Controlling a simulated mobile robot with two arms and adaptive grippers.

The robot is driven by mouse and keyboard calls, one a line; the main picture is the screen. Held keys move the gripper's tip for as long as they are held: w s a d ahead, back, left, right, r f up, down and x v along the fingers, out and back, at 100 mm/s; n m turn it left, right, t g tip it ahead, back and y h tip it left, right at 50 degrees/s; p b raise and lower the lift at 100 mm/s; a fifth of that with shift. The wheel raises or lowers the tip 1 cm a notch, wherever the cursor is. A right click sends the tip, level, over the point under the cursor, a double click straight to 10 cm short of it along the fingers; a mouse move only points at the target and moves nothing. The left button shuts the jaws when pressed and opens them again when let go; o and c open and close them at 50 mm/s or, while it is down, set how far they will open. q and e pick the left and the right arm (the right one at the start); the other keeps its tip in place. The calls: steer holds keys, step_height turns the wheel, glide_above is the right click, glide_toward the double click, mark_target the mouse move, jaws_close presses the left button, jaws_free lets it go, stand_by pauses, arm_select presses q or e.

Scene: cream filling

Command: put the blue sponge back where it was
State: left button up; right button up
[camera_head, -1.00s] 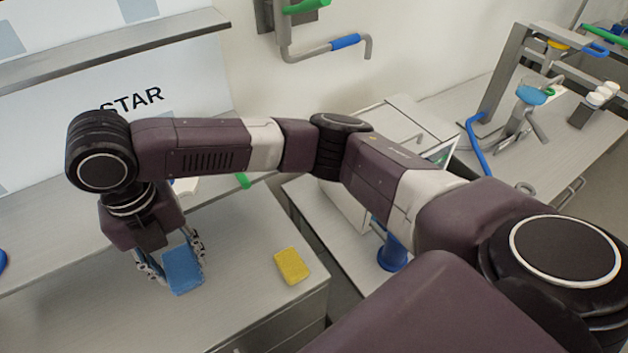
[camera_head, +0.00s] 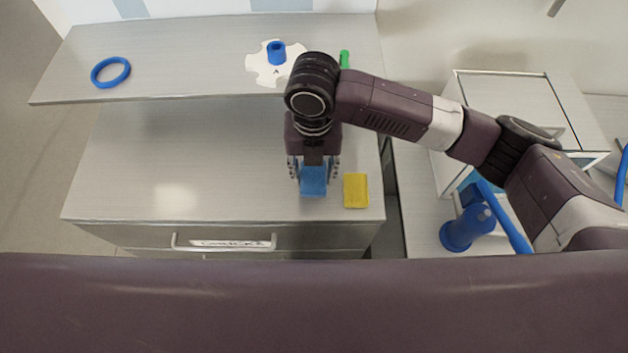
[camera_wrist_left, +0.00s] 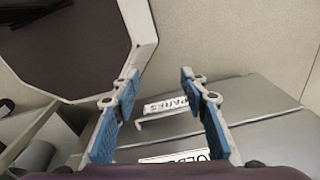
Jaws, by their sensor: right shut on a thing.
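The blue sponge (camera_head: 313,182) is in my right gripper (camera_head: 314,176) in the head view, held between its two fingers. It is low over the counter, just left of the yellow sponge (camera_head: 356,190); I cannot tell whether it touches the counter. The right gripper points down and is shut on the blue sponge. My left gripper (camera_wrist_left: 160,100) shows in the left wrist view with its blue-padded fingers apart and nothing between them. It faces labelled drawer fronts. The left arm does not show in the head view.
The counter (camera_head: 180,170) is clear left of the sponges. A shelf (camera_head: 190,60) above it bears a blue ring (camera_head: 110,72) and a white notched disc (camera_head: 268,70) with a blue piece. A blue stand (camera_head: 467,230) is on the lower surface at right.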

mark_target(313, 186)
step_height(313, 186, down, 2)
steer(key=shift+a+f, duration=0.1)
step_height(313, 186, down, 4)
steer(key=shift+r+p, duration=0.2)
steer(key=shift+p, duration=0.25)
arm_select(q)
steer(key=shift+d+r, duration=0.45)
steer(key=shift+a, duration=0.1)
arm_select(e)
steer(key=shift+f, duration=0.1)
steer(key=o, duration=1.1)
arm_select(q)
steer(key=shift+a, duration=0.1)
